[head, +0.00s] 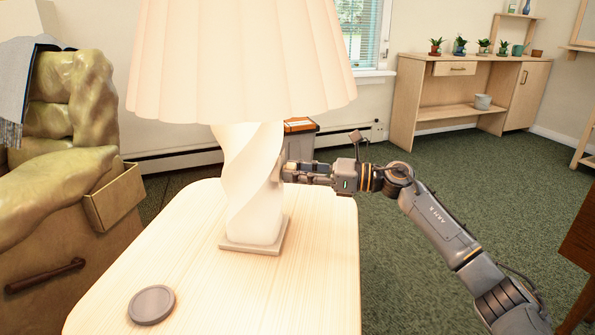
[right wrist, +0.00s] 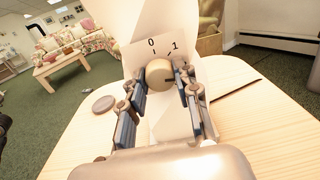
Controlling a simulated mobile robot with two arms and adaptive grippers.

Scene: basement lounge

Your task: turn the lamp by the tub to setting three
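The lamp (head: 255,190) has a white twisted body and a pleated shade. It stands upright on a pale wood table (head: 190,225). In the right wrist view a round beige knob (right wrist: 158,72) sits on the lamp's body, with the marks 0 and 1 above it. A dark mark shows on the knob's right side. Other settings are not visible. My right gripper (head: 287,172) is at the lamp's right side. In the right wrist view its fingers (right wrist: 160,82) are apart, one on each side of the knob; contact is not clear. My left gripper is out of view.
A grey round disc (head: 152,305) lies on the table's near part. A yellow-green armchair (head: 60,190) stands at left. A wooden shelf unit (head: 470,65) with several small plants is at the back right. Green carpet is open to the right.

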